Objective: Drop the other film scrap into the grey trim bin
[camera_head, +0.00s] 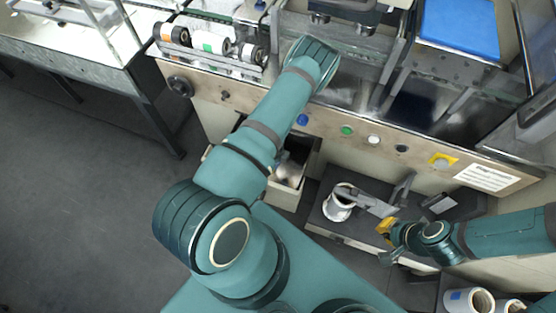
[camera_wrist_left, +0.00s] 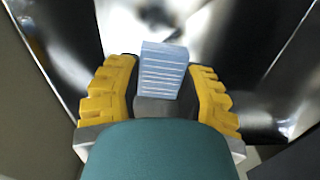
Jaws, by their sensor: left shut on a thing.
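A light blue film scrap (camera_wrist_left: 164,70) with white stripes is between the yellow fingers of my left gripper (camera_wrist_left: 164,92) in the left wrist view. That gripper is shut on it, over shiny dark metal surfaces. In the head view my left arm reaches up to the machine, and its fingers and the scrap are hidden. A pale open bin (camera_head: 284,196), which looks like the trim bin, stands below the machine front, partly behind my left arm. Something shiny shows inside it. My right gripper (camera_head: 386,243) is low at the right; I cannot tell its opening.
A dark shelf (camera_head: 325,221) holds a white roll (camera_head: 339,203) beside my right gripper. The machine front (camera_head: 330,122) has coloured buttons and a yellow switch. Film rolls (camera_head: 208,45) sit at its upper left, and a blue panel (camera_head: 459,27) at the upper right. The floor at left is clear.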

